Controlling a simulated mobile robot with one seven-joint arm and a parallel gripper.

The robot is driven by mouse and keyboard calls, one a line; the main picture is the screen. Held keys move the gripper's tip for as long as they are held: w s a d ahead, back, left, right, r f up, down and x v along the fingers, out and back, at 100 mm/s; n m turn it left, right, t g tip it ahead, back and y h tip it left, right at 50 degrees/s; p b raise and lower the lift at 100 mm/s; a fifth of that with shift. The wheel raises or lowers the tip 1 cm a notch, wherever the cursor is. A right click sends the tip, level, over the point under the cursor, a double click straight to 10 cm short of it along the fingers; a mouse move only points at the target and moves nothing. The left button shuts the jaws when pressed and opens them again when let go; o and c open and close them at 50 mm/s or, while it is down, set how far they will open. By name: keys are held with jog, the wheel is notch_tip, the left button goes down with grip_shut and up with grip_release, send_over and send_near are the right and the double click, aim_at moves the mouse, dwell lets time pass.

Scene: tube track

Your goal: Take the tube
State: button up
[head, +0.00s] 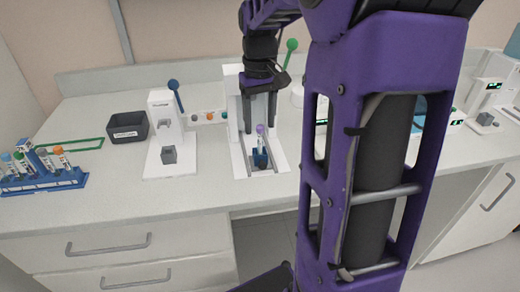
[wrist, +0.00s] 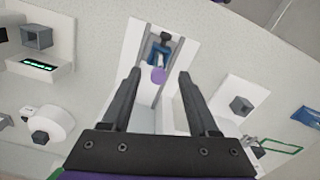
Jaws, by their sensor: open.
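A tube with a purple cap (head: 260,130) stands upright in a small blue holder (head: 261,159) on a white device with a track (head: 242,167). In the wrist view its purple cap (wrist: 158,75) shows between and beyond my fingers, with the blue holder (wrist: 160,52) behind it. My gripper (head: 260,128) is open, pointing down, with its fingers on either side of the tube's upper part in the head view. In the wrist view my gripper (wrist: 158,78) has a wide gap around the cap. I see no contact between fingers and tube.
A white device with a blue-knobbed lever (head: 160,135) and a dark bin (head: 127,127) stand to the left. A blue rack (head: 45,182) with several capped tubes is at far left. The counter front is clear. My arm hides part of the right side.

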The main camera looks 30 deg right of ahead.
aim_at(260, 147)
notch_tip(260, 147, down, 6)
jog(key=shift+w+d+r+b, duration=0.1)
jog(key=shift+w+r+b, duration=0.1)
jog(key=shift+b, duration=0.35)
grip_shut()
